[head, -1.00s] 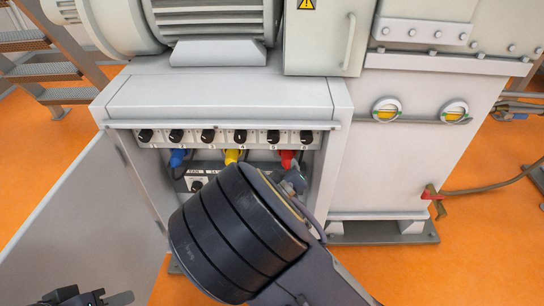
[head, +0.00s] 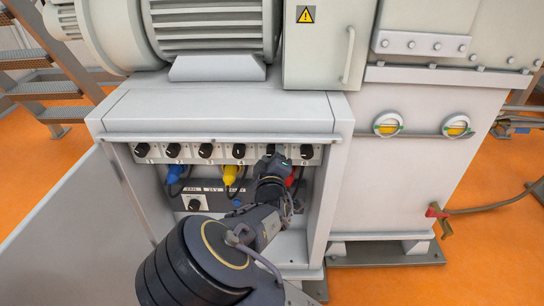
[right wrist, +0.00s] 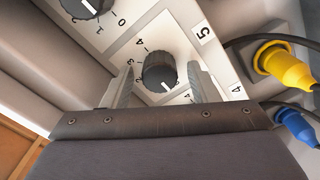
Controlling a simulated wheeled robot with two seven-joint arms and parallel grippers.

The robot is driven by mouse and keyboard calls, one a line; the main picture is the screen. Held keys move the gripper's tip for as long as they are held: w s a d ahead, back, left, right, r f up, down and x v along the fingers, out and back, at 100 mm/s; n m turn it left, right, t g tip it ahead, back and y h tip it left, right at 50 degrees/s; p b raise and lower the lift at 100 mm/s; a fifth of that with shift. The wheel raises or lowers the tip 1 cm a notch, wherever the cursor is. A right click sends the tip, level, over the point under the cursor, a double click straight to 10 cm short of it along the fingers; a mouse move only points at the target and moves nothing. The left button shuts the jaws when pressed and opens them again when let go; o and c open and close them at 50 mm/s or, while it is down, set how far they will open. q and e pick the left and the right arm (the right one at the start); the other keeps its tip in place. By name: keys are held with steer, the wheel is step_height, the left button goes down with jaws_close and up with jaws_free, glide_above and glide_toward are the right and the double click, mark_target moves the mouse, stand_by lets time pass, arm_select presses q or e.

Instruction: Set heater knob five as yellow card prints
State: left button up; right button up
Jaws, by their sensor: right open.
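Heater knob five (right wrist: 160,72) is a black ridged knob with a white pointer line, on a light panel with a printed number scale and a "5" label (right wrist: 202,32). The line points to the lower side of the dial in the right wrist view; its exact mark is unclear. My right gripper (right wrist: 163,84) is open, one finger on each side of this knob; contact cannot be told. In the head view the right gripper (head: 273,164) is at the fifth place in the row and partly covers that knob. No yellow card is visible. My left gripper is out of view.
Other knobs line the panel, such as knob four (head: 239,151) and knob six (head: 306,151). Below hang blue (head: 173,173), yellow (head: 231,174) and red plugs with cables. A lower box carries another knob (head: 194,204). The open cabinet door (head: 75,225) stands at left.

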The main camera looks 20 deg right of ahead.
steer(key=c, duration=1)
steer(key=shift+m, duration=0.3)
steer(key=shift+d+f+m+b, duration=0.1)
steer(key=shift+m+b, duration=3.95)
steer(key=shift+m, duration=2.45)
steer(key=shift+d+f+m+b, duration=0.1)
steer(key=shift+m+b, duration=3.9)
steer(key=shift+m, duration=2.5)
steer(key=shift+r, duration=0.1)
